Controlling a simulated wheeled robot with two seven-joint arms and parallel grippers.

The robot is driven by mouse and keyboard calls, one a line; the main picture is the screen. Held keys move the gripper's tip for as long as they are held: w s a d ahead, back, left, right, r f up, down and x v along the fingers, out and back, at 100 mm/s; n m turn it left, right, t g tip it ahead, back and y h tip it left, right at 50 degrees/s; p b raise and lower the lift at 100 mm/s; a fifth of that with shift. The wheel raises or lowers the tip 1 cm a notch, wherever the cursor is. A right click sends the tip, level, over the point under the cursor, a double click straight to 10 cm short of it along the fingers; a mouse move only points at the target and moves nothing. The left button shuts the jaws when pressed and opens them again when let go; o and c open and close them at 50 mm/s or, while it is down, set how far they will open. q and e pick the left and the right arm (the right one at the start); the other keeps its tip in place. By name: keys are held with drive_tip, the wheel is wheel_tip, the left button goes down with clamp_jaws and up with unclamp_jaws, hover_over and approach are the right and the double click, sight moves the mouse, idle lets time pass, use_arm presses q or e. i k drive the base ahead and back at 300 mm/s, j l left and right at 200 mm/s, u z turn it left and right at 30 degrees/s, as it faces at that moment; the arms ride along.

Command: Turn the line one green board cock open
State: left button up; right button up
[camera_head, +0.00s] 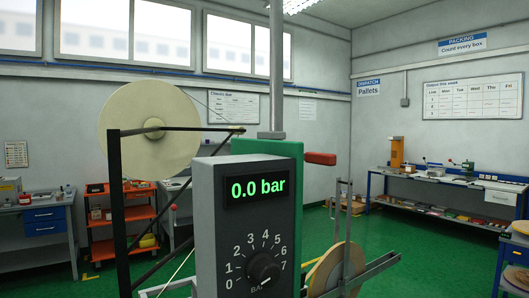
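A green board (296,163) stands in the middle, mostly hidden behind a dark grey box. A red handle (320,158) sticks out to the right of the board near its top; it looks roughly level, and its pivot is hidden, so I cannot tell the cock's state from it. The dark grey box (213,215) has a green display (258,188) reading 0.0 bar. Below it is a black knob (263,268) with a scale from 0 to 7. Neither of my grippers is in view.
A large cream tape reel (150,128) hangs on a black frame (118,210) at left. A grey pole (276,75) rises behind the box. Another reel (336,270) sits low at right. An orange trolley (97,218) and benches line the walls. Green floor (385,240) is clear at right.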

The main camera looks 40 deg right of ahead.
sight(327, 160)
drive_tip(key=l+u, duration=0.1)
drive_tip(key=l, duration=0.65)
drive_tip(key=l+u, duration=0.15)
drive_tip(key=l, duration=0.6)
drive_tip(key=k+l+u, duration=0.1)
drive_tip(key=l, duration=0.6)
